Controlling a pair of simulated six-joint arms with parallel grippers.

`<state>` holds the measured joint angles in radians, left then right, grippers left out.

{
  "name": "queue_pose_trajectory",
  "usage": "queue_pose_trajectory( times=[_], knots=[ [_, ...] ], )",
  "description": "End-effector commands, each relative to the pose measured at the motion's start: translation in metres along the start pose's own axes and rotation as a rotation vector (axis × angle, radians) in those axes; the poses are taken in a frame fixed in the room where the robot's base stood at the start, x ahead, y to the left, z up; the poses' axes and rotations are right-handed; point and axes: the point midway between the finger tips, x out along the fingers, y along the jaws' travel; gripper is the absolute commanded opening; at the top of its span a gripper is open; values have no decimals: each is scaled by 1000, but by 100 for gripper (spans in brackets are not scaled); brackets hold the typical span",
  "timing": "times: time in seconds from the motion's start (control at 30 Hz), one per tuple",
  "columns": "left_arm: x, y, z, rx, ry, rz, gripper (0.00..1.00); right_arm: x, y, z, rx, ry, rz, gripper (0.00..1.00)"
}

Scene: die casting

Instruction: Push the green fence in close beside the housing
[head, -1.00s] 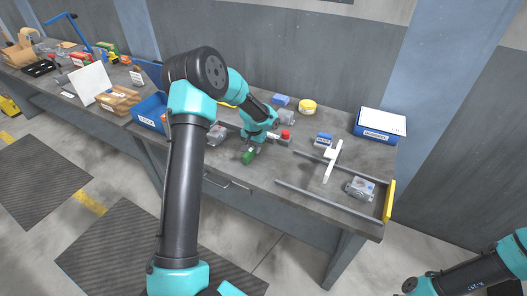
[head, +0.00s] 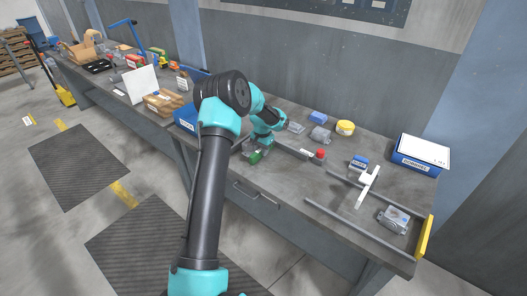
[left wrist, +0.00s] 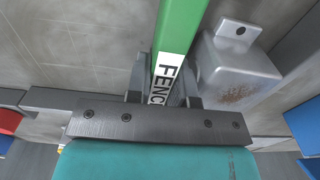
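The green fence (left wrist: 181,35) runs between the fingers of my left gripper (left wrist: 165,85) in the left wrist view, with its white FENCE label at the fingers. The fingers lie against both sides of it. The housing (left wrist: 236,68), a silver-grey cast box with a lug and a rough brown patch, stands just right of the fence there; whether they touch is unclear. In the head view my left gripper (head: 262,142) points down at the bench, with the green fence (head: 255,157) showing below it. My arm hides part of that spot. My right gripper is out of view.
A grey bar with a red knob (head: 320,154) lies right of the gripper. Further right are a white T-shaped piece (head: 368,186), rails, another grey casting (head: 393,221) and a yellow end plate (head: 424,237). A blue bin (head: 187,117) stands left. The bench front edge is close.

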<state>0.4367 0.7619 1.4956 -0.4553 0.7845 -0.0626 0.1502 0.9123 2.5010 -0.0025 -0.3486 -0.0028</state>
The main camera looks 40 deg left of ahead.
Motion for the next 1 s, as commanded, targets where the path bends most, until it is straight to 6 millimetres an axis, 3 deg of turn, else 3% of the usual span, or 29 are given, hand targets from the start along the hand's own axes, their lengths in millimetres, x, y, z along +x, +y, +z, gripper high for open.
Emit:
queue_pose_trajectory(
  times=[0.27,0.67,1.0],
  knots=[
    [0,0,0,0,0,0,47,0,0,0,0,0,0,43],
    [0,7,0,1,0,0,47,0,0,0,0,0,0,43],
    [-1,50,0,3,-1,0,47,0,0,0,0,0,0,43]
  ],
)
